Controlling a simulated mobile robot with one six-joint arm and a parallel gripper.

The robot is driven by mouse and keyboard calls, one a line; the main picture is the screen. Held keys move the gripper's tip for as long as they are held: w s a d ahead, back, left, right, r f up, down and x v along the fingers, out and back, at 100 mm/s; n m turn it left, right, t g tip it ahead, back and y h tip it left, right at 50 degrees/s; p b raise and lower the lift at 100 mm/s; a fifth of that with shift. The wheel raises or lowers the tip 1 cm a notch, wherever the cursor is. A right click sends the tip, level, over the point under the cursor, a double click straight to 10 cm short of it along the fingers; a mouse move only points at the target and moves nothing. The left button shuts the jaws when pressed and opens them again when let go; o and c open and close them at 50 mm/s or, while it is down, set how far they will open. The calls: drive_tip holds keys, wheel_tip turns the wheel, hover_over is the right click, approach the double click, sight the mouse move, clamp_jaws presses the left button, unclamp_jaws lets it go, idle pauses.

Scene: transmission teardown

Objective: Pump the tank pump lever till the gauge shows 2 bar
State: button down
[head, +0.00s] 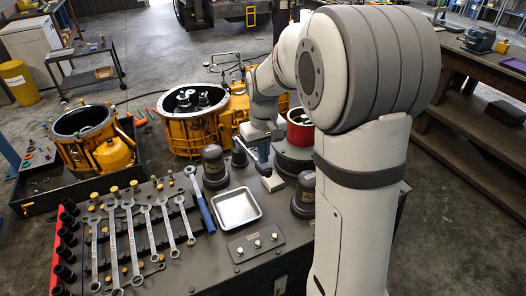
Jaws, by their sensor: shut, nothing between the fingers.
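My gripper (262,152) is small and partly hidden at the end of my white arm, near the far edge of the dark workbench. Its fingers are shut and empty. A dark bar (252,158) with a pale end slants just below it; this may be the pump lever, but I cannot tell whether the gripper touches it. No gauge face or reading can be made out.
The workbench holds several wrenches (132,240), a blue-handled ratchet (200,200), a metal tray (236,208), a button panel (256,243) and dark domed units (214,167). Yellow housings (190,130) stand beyond. My arm blocks the right side of the bench.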

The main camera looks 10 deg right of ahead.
idle(0.3)
wheel_tip(320, 180, down, 8)
drive_tip(key=b, duration=0.6)
wheel_tip(320, 180, up, 8)
drive_tip(key=p, duration=0.6)
drive_tip(key=shift+r, duration=0.15)
drive_tip(key=s+r+m+t, duration=0.1)
drive_tip(key=s+r, duration=0.2)
drive_tip(key=s, duration=0.7)
drive_tip(key=s+r+m+t, duration=0.1)
drive_tip(key=s+r+t, duration=0.1)
drive_tip(key=s, duration=0.9)
drive_tip(key=shift+r, duration=0.4)
